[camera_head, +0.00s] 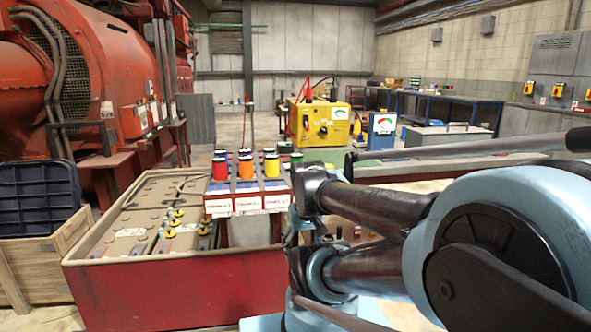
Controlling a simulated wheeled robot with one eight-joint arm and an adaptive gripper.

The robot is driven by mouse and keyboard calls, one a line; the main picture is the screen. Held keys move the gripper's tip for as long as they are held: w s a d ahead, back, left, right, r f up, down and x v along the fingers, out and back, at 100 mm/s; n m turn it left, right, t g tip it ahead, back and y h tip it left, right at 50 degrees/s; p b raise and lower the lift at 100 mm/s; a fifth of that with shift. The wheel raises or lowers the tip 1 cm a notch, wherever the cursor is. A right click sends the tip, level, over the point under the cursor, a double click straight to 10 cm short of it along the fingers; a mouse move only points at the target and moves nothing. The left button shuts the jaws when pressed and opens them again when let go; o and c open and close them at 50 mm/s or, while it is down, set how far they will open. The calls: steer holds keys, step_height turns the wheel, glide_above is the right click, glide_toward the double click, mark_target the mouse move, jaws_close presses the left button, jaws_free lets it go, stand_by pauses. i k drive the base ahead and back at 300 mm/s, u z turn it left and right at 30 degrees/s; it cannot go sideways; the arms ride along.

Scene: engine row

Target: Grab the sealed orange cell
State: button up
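The orange cell (246,169) is a small upright cylinder with a dark cap on top. It stands on a raised rack (247,203) with white labels at its front, between a red cell (220,169) and a yellow cell (271,169). More dark-capped cells stand close behind, partly hidden. I cannot tell from the cap whether the orange cell is sealed. My light blue and dark arm fills the right side and reaches to just right of the rack. I cannot make out my gripper's fingers, and nothing visible touches the orange cell.
A red-sided tray (150,293) with yellow-capped fittings lies left of and below the rack. A wooden crate (40,265) with a dark blue bin (38,198) stands at far left. A yellow meter box (320,122) and blue gauge (382,130) stand behind. Space above the cells looks clear.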

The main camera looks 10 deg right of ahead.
mark_target(246, 161)
steer(key=z, duration=0.9)
steer(key=k, duration=1.25)
steer(key=u, duration=0.85)
steer(key=i, duration=1)
